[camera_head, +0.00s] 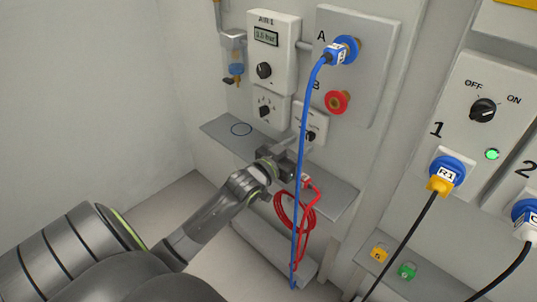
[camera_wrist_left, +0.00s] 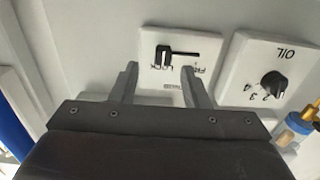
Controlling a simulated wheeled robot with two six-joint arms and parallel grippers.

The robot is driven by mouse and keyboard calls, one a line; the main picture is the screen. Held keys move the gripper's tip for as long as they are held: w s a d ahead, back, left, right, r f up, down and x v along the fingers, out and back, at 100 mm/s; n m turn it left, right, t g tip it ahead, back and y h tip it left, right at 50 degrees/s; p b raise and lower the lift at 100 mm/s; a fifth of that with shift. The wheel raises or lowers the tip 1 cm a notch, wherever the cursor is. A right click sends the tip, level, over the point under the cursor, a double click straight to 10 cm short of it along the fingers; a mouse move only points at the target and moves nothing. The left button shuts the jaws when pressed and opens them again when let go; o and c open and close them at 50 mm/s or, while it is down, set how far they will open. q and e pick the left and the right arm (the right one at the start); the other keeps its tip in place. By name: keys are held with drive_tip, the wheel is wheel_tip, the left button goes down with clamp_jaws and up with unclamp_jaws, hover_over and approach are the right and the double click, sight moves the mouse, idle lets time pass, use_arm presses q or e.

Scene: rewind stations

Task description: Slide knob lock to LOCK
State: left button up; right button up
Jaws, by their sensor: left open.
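In the left wrist view the plate (camera_wrist_left: 210,46) appears upside down, with the knob (camera_wrist_left: 164,54) at the left end of a horizontal slot. Its inverted lettering is partly hidden and too small to read surely. My left gripper (camera_head: 284,150) is open and close in front of the plate. Its fingertips (camera_wrist_left: 158,72) appear just below the knob in the wrist view, one on each side, apparently empty.
A grey shelf (camera_head: 222,130) lies below the panels. A blue hose (camera_head: 303,140) hangs from port A in front of the plate's left part. A red coiled hose (camera_head: 285,210) hangs below my gripper. An OIL dial (camera_wrist_left: 272,84) sits beside the lock plate.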

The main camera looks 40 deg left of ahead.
use_arm(q)
drive_tip(key=s+p, duration=0.2)
drive_tip(key=s, duration=1.1)
drive_tip(key=shift+s+a, duration=0.2)
drive_tip(key=shift+a, duration=0.25)
use_arm(e)
drive_tip(key=shift+s+a+r, duration=0.1)
drive_tip(key=shift+s+r, duration=0.55)
drive_tip(key=shift+s, duration=0.15)
drive_tip(key=shift+w+a, duration=0.1)
drive_tip(key=shift+w, duration=0.3)
